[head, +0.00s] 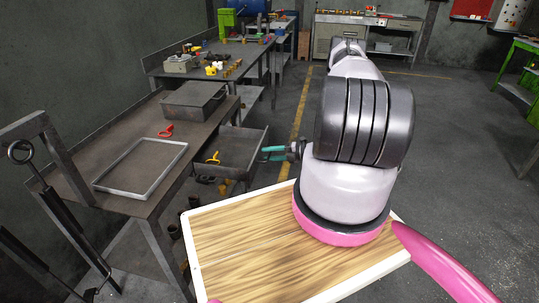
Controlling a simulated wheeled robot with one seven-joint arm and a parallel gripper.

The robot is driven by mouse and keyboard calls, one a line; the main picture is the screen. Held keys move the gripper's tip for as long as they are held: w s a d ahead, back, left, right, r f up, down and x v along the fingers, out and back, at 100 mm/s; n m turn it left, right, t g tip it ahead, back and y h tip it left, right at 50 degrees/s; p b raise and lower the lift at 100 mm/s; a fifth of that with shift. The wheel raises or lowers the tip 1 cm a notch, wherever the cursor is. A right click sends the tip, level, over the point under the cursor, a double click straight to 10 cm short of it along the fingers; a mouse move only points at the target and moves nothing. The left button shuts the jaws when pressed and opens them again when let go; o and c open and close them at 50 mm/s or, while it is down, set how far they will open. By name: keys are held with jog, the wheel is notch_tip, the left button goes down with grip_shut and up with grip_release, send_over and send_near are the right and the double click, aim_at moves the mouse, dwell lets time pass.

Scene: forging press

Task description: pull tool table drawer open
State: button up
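The tool table (135,150) is the dark metal bench at left. Its drawer (240,145) stands out from under the tabletop on the side facing my arm, so part of its inside shows. A yellow-handled tool (212,158) and other small items are in or by the drawer. My gripper (265,153) has teal fingers and is at the drawer's outer front edge. The fingertips are small and partly overlap the edge; I cannot tell whether they are closed on it or only beside it. My arm hides the area right of the gripper.
A grey metal box (194,100), a red tool (166,131) and a metal frame (140,166) lie on the tabletop. A second workbench (205,68) with small parts stands behind. Open floor (455,150) lies right of my arm; a green table (520,90) is far right.

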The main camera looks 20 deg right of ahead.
jog(key=v, duration=1)
jog(key=shift+s+d, duration=0.15)
jog(key=shift+d, duration=0.15)
jog(key=shift+r, duration=0.1)
jog(key=a+r+n+g+h, duration=0.1)
jog(key=a+r+n+g, duration=0.4)
jog(key=r, duration=0.6)
jog(key=w+a+r+n+h, duration=0.1)
jog(key=a+r+n, duration=0.1)
jog(key=r+n, duration=0.7)
jog(key=a+r+n+g+h, duration=0.1)
jog(key=a+r+n+g, duration=0.3)
jog(key=r, duration=0.9)
jog(key=s+a+r+n+t+h, duration=0.3)
jog(key=s+a+r+n, duration=0.2)
jog(key=s+r+n, duration=0.5)
jog(key=s+a+r+n+t+h, duration=0.4)
jog(key=s+a+r+n, duration=0.1)
jog(key=s+r+n, duration=0.6)
jog(key=shift+s+r+h, duration=0.3)
jog(key=shift+s+r, duration=0.65)
jog(key=shift+s, duration=0.05)
